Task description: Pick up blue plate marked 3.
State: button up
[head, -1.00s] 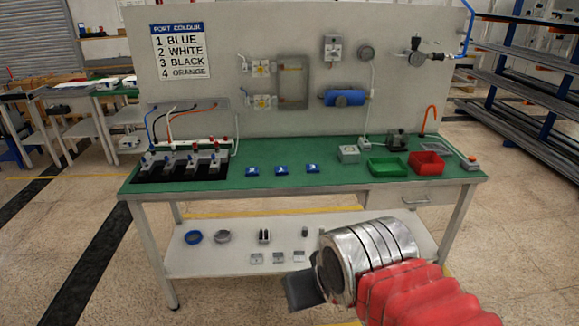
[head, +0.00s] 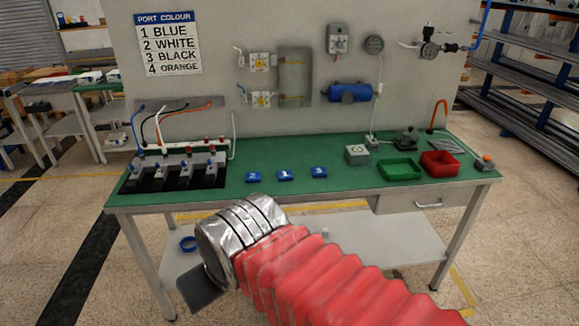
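Three small blue plates lie in a row on the green bench top (head: 330,204) in the head view. The blue plate marked 3 (head: 319,172) is the right one. The plate marked 1 (head: 286,175) is in the middle and the plate marked 2 (head: 253,177) is on the left. My gripper (head: 203,290) shows as a dark grey piece at the end of my silver and red arm, low in front of the bench and left of plate 3. Its fingers cannot be made out. It is apart from the plates.
Behind plate 3 stands a grey box with a dial (head: 357,154). A green tray (head: 400,169) and a red bin (head: 440,163) are to its right. A black mat with valves (head: 170,178) is at the left. Bench top around the plates is clear.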

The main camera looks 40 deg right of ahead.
aim_at(317, 171)
jog(key=u, duration=0.05)
jog(key=i, duration=0.85)
jog(key=z, duration=0.85)
jog(key=i, duration=0.6)
jog(key=z, duration=0.45)
